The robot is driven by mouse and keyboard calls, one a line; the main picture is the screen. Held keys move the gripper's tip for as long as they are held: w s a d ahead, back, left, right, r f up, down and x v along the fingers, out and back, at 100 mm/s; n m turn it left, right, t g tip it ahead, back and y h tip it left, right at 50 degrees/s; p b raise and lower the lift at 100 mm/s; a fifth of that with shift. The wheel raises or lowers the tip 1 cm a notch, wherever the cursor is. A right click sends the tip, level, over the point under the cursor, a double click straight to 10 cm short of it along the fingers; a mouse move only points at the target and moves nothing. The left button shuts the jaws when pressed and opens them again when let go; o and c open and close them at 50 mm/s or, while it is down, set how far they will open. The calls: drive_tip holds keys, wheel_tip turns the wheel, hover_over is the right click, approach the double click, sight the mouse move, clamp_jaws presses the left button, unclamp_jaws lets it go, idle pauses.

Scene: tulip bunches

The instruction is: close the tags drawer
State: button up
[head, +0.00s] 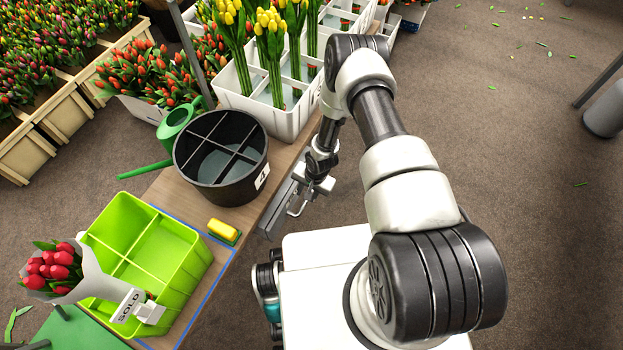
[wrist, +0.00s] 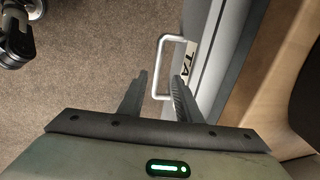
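The tags drawer (head: 277,212) is a grey drawer under the table's right edge. In the wrist view its grey front (wrist: 208,30) has a label with the letters "TA" in sight, and it stands out from the wooden table edge. Its silver bar handle (wrist: 158,65) also shows in the head view (head: 297,210). My gripper (wrist: 160,76) is open, with its two fingers apart and the handle's bar appearing between their tips. Whether a finger touches the handle I cannot tell. In the head view my gripper (head: 308,188) is beside the drawer, partly hidden by my wrist.
On the table (head: 178,200) stand a black divided bucket (head: 225,190), a lime-green divided crate (head: 190,262), a yellow-topped block (head: 223,230) and a white crate (head: 290,125) of yellow tulips. A green watering can (head: 172,125) is behind the bucket. The floor to the right is mostly clear.

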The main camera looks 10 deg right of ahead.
wheel_tip(320, 180, up, 12)
drive_tip(key=s+d+p, duration=0.1)
drive_tip(key=p, duration=0.1)
drive_tip(key=shift+d+f, duration=0.25)
drive_tip(key=shift+d, duration=0.1)
drive_tip(key=shift+s, duration=0.2)
